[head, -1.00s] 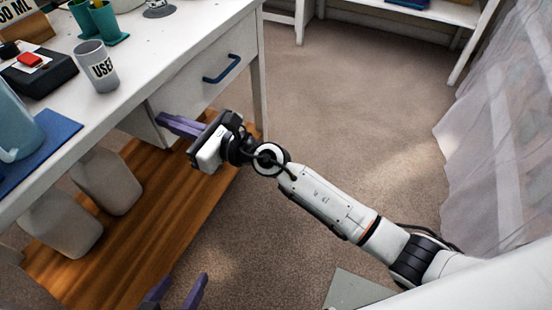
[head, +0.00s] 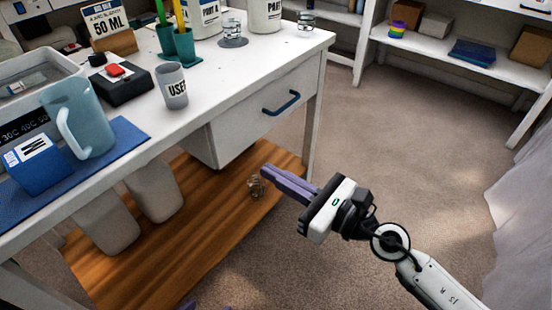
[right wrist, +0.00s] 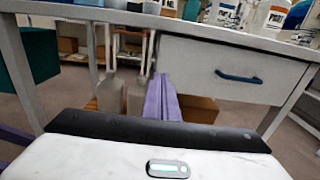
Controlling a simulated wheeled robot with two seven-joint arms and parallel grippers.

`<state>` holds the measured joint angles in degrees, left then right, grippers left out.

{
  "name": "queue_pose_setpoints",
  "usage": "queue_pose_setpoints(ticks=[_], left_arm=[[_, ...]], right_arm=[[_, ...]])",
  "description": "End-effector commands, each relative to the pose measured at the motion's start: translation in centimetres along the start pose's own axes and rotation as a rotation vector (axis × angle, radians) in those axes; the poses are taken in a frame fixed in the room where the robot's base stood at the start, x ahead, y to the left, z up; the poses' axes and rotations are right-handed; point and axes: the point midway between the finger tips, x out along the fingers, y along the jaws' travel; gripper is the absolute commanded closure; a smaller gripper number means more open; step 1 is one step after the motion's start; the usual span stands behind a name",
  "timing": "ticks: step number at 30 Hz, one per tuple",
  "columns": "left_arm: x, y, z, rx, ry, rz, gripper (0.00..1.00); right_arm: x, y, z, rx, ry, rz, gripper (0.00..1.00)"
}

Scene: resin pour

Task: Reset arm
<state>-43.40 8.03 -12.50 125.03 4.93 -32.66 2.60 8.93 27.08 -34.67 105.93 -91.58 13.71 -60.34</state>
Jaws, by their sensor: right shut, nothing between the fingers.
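My right gripper (head: 264,174) has long purple fingers pressed together with nothing between them. In the head view it is in front of the white table's drawer, below the tabletop and over the edge of the low wooden shelf. In the right wrist view its fingers (right wrist: 161,92) point toward the table's underside, left of the drawer front. My left gripper shows only as a sliver of purple (head: 191,305) at the bottom edge of the head view; its opening is hidden.
The white table (head: 230,95) has a drawer with a blue handle (head: 281,104). A grey cup (head: 172,88), a blue pitcher (head: 88,125) and a black scale (head: 125,88) stand on top. Pale jugs (head: 105,220) stand on the wooden shelf (head: 190,255). Carpet at right is open.

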Motion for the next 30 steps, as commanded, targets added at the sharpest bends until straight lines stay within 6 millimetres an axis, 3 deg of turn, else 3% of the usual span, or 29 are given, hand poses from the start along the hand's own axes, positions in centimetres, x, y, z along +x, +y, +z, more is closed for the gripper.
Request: queue_pose_setpoints(ticks=[4,7,11,13,16,20,24,27,28,30], left_arm=[[0.2,0.0,-1.0,0.004,0.017,0.002,0.43],[0.2,0.1,-1.5,0.006,0.029,0.003,0.43],[0.1,0.1,-1.7,0.006,0.031,0.004,0.43],[0.1,0.1,-1.6,0.006,0.031,0.004,0.43],[0.1,0.2,-1.6,0.005,0.030,0.005,0.43],[0.1,0.2,-1.4,0.005,0.027,0.005,0.43],[0.1,0.2,-1.2,0.004,0.024,0.005,0.43],[0.1,0.2,-1.1,0.004,0.022,0.005,0.43],[0.1,0.2,-1.1,0.004,0.022,0.005,0.43],[0.1,0.2,-1.1,0.004,0.022,0.005,0.43]], right_arm=[[-0.3,0.1,0.0,0.018,-0.003,-0.003,1.00],[-0.7,0.2,0.2,0.159,-0.037,-0.029,1.00],[-2.6,-0.2,0.3,0.632,-0.145,-0.129,1.00],[-4.5,-1.2,-0.6,0.985,-0.224,-0.216,1.00],[-7.9,-2.4,-3.5,1.501,-0.348,-0.362,1.00],[-12.7,-2.2,-8.9,2.103,-0.514,-0.564,1.00],[-16.9,0.3,-14.0,2.592,-0.685,-0.767,1.00],[-19.4,2.8,-16.8,2.869,-0.805,-0.902,1.00],[-20.1,3.7,-17.4,-2.827,0.810,0.906,1.00],[-21.6,5.8,-18.9,-2.619,0.785,0.877,1.00]])
